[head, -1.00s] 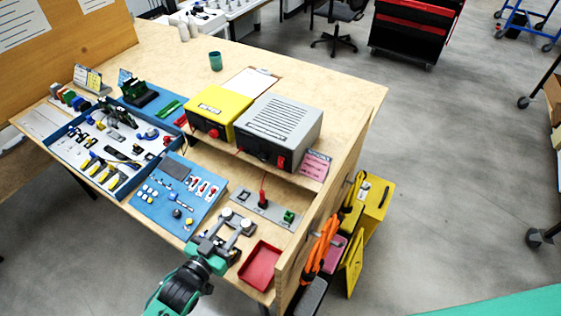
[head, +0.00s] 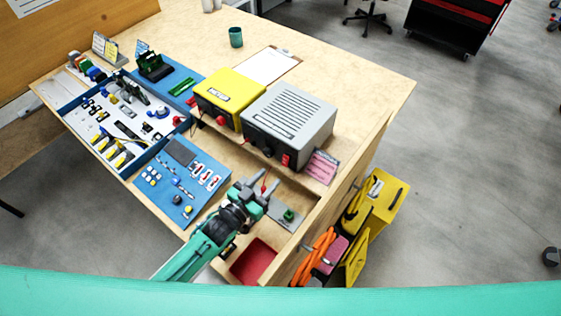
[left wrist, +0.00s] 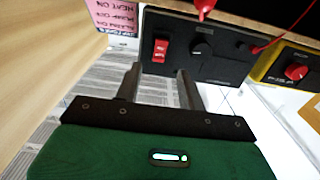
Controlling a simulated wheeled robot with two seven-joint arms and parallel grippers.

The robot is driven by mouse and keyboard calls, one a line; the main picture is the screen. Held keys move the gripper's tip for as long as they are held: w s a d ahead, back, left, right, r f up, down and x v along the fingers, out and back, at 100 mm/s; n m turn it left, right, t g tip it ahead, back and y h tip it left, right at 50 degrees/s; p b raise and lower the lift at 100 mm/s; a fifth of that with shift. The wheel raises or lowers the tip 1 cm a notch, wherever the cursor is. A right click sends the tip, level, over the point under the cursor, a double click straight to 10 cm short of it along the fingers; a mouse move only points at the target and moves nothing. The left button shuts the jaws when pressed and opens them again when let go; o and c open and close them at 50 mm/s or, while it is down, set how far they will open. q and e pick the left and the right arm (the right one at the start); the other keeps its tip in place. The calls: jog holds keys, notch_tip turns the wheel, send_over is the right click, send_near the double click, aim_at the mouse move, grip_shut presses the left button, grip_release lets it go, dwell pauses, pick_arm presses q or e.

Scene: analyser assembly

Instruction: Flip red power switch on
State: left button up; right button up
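The red power switch (head: 286,160) is at the right end of the front face of the grey box (head: 288,115). In the left wrist view the red switch (left wrist: 161,50) sits on the box's black front panel (left wrist: 185,62), beside a black knob (left wrist: 201,46). My left gripper (head: 258,186) is in front of the box, just short of it. In the left wrist view its fingers (left wrist: 160,72) are apart and empty, with the switch lying between and beyond the tips. I cannot tell which way the switch is set. My right gripper is not in view.
A yellow box (head: 231,92) stands left of the grey box. A pink card (head: 322,167) lies right of the switch. A red lead (left wrist: 270,44) hangs near the panel. A red tray (head: 253,261) and blue parts board (head: 205,160) are near my left arm.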

aim_at(285, 161)
pick_arm(q)
jog(key=p+x, duration=0.1)
jog(key=x, duration=0.4)
jog(key=shift+r, duration=0.15)
jog(key=shift+w+d, duration=0.4)
jog(key=shift+w, duration=0.15)
jog(key=shift+w+d, duration=0.15)
jog(key=shift+w, duration=0.05)
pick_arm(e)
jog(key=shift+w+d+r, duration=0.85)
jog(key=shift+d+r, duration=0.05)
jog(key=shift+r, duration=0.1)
